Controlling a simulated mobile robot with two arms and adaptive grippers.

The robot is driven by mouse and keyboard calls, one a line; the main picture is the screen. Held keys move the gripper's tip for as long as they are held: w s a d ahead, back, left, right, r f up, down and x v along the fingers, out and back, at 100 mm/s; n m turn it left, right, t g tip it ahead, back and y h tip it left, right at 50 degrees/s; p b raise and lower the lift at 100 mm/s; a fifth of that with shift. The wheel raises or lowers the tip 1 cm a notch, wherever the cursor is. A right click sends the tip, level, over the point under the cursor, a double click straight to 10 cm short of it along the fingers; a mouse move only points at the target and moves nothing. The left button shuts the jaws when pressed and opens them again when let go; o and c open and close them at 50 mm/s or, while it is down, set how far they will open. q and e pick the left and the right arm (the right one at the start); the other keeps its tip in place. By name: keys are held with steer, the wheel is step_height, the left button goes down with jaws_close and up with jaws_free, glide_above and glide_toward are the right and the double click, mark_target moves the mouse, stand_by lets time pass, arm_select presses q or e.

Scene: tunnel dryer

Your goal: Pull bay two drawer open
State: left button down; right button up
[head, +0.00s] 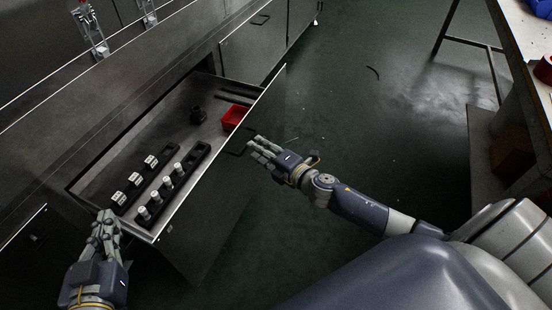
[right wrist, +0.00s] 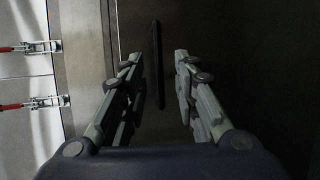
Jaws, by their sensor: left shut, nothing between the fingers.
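The drawer (head: 178,124) is out of the grey cabinet, its inside in view. Its front panel (head: 205,215) faces right. A dark bar handle (right wrist: 157,65) shows on the front in the right wrist view, lying in line with the gap between my fingers. My right gripper (head: 256,148) is open beside the drawer front, near the handle; its fingers (right wrist: 160,90) are apart, and I cannot tell whether they touch the handle. My left gripper (head: 104,222) is shut and empty near the drawer's near left corner.
A closed cabinet front (head: 253,45) lies beyond. A workbench (head: 530,45) stands at the right. The dark green floor (head: 360,110) between is mostly clear.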

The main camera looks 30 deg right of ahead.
steer(key=v, duration=0.8)
steer(key=shift+s, duration=0.1)
